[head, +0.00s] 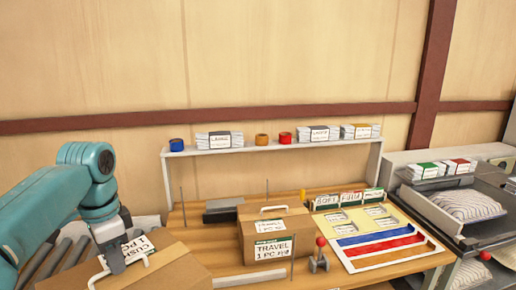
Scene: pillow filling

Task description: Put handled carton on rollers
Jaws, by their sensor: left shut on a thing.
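My left gripper (115,260) is shut on the white handle of a brown carton (172,268) at the lower left. This carton has a white label (138,249) ending in "1 PC", partly covered by the gripper, and its lower part is cut off by the frame. Grey rollers (60,254) show to the left of and behind it; I cannot tell whether the carton touches them. A second handled carton (273,236), labelled "TRAVEL 1 PC", stands upright on the wooden bench, its white handle on top. My right gripper is out of view.
The bench (205,238) holds a red-knobbed lever (319,255), file cards (350,199) and a tray of coloured strips (385,243). A white shelf (275,147) with tape rolls and paper stacks spans the back. A dark bin (440,212) with a striped pillow (468,205) stands right.

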